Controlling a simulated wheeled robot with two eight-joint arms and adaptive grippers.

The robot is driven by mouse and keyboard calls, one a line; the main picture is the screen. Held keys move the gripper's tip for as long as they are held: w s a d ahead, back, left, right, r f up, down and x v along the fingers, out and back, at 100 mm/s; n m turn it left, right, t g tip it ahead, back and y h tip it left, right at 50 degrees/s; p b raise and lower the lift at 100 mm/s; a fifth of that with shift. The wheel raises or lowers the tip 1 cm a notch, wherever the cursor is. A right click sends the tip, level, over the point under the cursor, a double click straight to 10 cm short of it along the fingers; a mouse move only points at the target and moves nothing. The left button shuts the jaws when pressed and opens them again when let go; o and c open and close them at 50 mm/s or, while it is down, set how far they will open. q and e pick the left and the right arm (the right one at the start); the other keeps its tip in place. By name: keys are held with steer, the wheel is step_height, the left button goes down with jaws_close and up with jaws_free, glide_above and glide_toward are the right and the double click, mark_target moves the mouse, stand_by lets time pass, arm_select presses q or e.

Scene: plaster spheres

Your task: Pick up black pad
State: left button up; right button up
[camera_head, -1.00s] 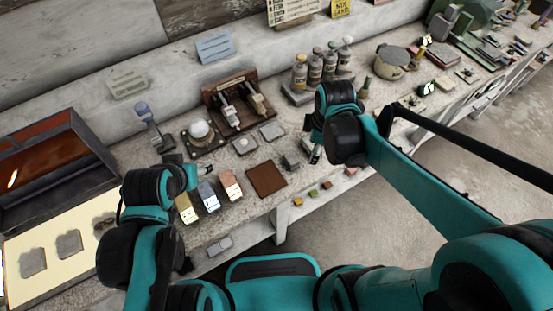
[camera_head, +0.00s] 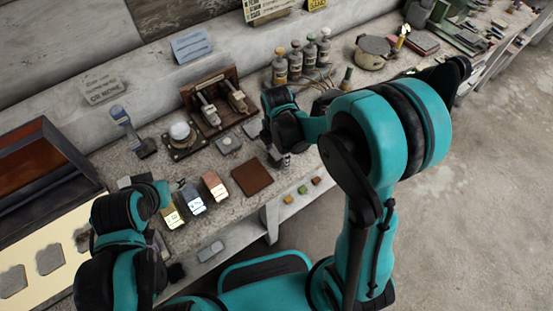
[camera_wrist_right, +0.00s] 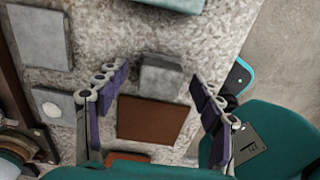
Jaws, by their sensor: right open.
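I cannot single out a clearly black pad in these frames. In the right wrist view, a small grey block (camera_wrist_right: 160,78) lies between and slightly beyond the fingers of my open right gripper (camera_wrist_right: 158,84). A reddish-brown square pad (camera_wrist_right: 152,120) lies below it in the picture; it also shows in the head view (camera_head: 251,178). The gripper appears empty, above the bench. In the head view my right gripper (camera_head: 280,156) is partly hidden by its wrist. My left gripper (camera_head: 162,194) is near the small labelled blocks, its fingers largely hidden.
Grey slabs (camera_wrist_right: 40,35) lie left in the wrist view. A wooden fixture (camera_head: 212,107) and several bottles (camera_head: 295,62) stand behind. The bench's front edge is close.

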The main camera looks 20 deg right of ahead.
steer(key=shift+f, duration=0.35)
steer(key=shift+r, duration=0.1)
steer(key=c, duration=1.1)
